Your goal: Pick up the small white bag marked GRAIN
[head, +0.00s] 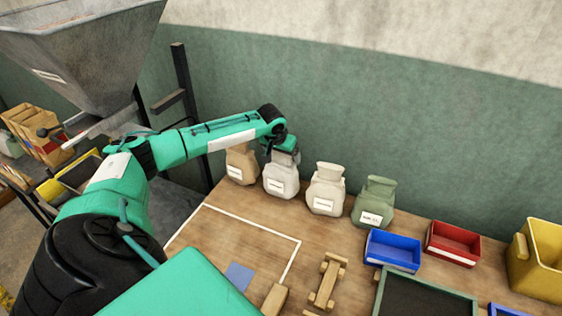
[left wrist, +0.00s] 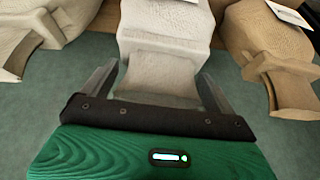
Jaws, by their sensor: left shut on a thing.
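Several small bags stand in a row at the back of the wooden table. The white bag (head: 281,180) is second from the left, upright, with a label too small to read. My left gripper (head: 284,154) comes down on it from above and is shut on its neck. In the left wrist view the white bag (left wrist: 165,40) lies between the two fingers (left wrist: 160,85). A brown bag (head: 241,163) stands to its left, a cream bag (head: 326,190) and a green bag (head: 374,201) to its right. My right gripper is not in view.
A blue bin (head: 392,251), a red bin (head: 453,243) and a yellow bin (head: 540,262) stand at the right. A wooden piece (head: 327,282) and a blue square (head: 239,276) lie in front. A metal hopper (head: 80,50) is at upper left. The wall is close behind the bags.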

